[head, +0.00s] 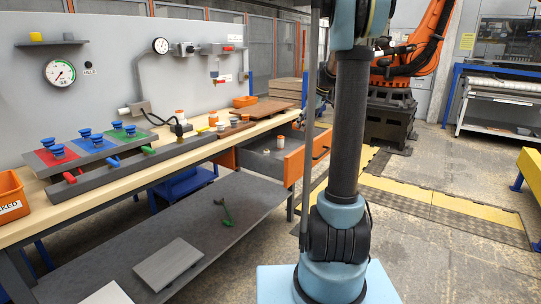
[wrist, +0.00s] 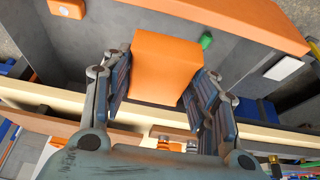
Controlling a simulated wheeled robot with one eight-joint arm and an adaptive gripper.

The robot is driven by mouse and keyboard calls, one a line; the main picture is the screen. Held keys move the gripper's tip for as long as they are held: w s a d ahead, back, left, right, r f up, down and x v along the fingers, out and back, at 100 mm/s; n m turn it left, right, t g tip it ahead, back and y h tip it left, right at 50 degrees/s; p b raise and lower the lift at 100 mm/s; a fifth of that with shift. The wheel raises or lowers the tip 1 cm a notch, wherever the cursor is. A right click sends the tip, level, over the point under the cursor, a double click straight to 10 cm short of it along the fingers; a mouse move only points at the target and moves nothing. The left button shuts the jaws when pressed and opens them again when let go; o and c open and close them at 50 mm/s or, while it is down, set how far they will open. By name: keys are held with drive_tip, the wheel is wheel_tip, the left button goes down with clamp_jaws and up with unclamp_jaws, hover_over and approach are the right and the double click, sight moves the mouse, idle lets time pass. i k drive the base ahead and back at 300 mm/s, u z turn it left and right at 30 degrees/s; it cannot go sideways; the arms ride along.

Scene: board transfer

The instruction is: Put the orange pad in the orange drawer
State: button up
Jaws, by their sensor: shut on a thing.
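The orange pad (wrist: 165,65) is a flat-faced orange block in the wrist view. My gripper (wrist: 160,88) is shut on it, with a dark ribbed finger on each side. The open orange drawer (head: 294,167) stands out from under the workbench in the head view, with a grey inside. In the wrist view, its orange front (wrist: 235,20) runs across the top, behind the pad. The pad appears over or near the drawer's opening; its height cannot be told.
The wooden bench top (head: 150,174) carries the coloured valve board (head: 92,152) and an orange bin (head: 12,197). A grey lower shelf (head: 205,235) holds a green-handled tool (head: 225,212).

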sight(298, 144)
drive_tip(key=i, duration=0.95)
drive_tip(key=z, duration=0.1)
